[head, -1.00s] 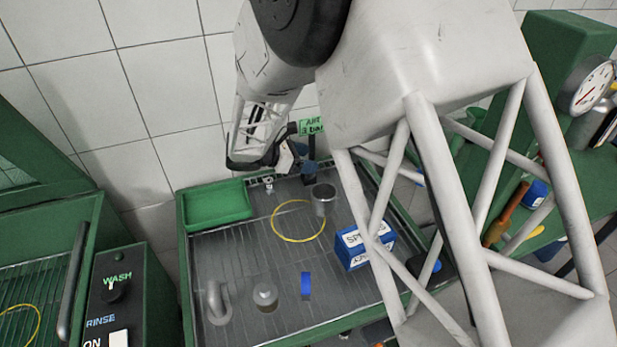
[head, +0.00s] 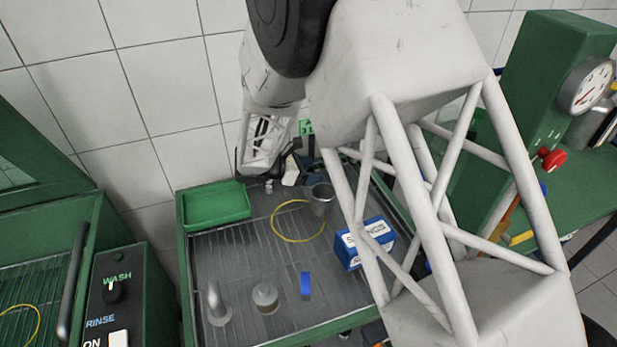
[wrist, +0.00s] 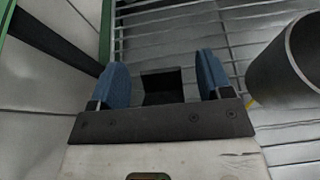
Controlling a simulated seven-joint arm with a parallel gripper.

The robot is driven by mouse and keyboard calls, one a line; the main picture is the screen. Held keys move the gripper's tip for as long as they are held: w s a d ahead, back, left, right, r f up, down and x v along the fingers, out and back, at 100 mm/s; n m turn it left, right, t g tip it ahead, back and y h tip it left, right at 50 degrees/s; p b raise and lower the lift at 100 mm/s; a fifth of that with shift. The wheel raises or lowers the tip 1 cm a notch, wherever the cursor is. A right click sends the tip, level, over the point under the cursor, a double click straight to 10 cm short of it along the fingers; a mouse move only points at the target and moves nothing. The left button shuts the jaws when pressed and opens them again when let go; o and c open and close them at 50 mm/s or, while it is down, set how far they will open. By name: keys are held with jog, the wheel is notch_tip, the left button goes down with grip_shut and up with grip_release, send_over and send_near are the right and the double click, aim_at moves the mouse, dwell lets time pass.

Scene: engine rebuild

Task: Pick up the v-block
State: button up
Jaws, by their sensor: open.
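A dark, angular block (wrist: 162,84), which looks like the v-block, lies between my gripper's two blue fingers in the wrist view. My gripper (wrist: 161,66) is open, with one finger on each side of the block and visible gaps between. The near part of the block is hidden behind the gripper's dark front plate. In the head view my gripper (head: 303,168) is small and partly covered by my arm, at the back of the wire-rack tray (head: 240,250). I cannot make out the block there.
A metal cylinder (head: 321,198) stands close by, and its open end shows at right in the wrist view (wrist: 285,70). A yellow ring (head: 276,228), a blue labelled box (head: 350,252), a green bin (head: 215,205) and several small parts share the tray. The tiled wall is behind.

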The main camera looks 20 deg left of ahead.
jog(key=shift+x, duration=0.75)
jog(key=c, duration=1.2)
